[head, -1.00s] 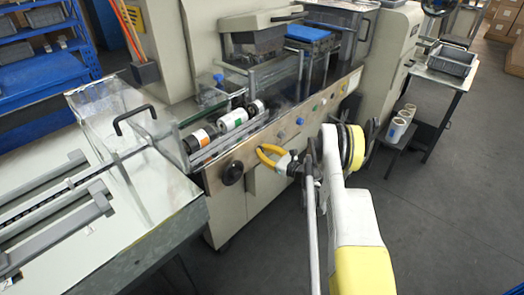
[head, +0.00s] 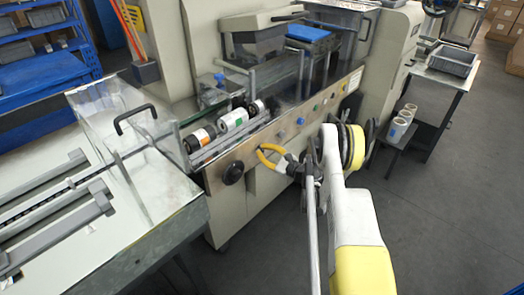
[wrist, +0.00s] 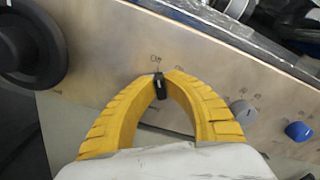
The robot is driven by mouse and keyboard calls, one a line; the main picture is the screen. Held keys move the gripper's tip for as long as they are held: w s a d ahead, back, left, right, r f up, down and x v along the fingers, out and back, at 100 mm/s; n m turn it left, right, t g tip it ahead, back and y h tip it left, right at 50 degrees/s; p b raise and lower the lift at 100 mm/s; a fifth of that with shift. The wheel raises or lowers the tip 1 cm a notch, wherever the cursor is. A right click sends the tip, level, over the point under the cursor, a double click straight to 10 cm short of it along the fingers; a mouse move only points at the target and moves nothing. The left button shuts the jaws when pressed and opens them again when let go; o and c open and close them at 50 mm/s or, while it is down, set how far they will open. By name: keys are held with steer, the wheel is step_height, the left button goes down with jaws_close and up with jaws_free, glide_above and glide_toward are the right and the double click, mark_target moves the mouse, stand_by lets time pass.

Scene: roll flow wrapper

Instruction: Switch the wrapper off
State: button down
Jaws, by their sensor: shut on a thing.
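The wrapper (head: 240,170) is a large cream machine with a steel control panel along its front. A small black switch knob (wrist: 160,86) stands on the panel in the wrist view, with small markings beside it that are too blurred to read fully. My gripper (head: 262,151) has yellow fingers and is at the panel's front. In the wrist view its fingertips (wrist: 161,78) are closed on both sides of the black knob. In the head view the knob is hidden by the fingers.
A round black handwheel (wrist: 28,45) is left of the fingers. A grey button (wrist: 243,112) and a blue button (wrist: 299,131) are to the right. Rolls (head: 232,121) lie in the channel above the panel.

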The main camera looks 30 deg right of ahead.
mark_target(262, 130)
steer(key=c, duration=1.5)
jaws_free()
step_height(262, 130, up, 10)
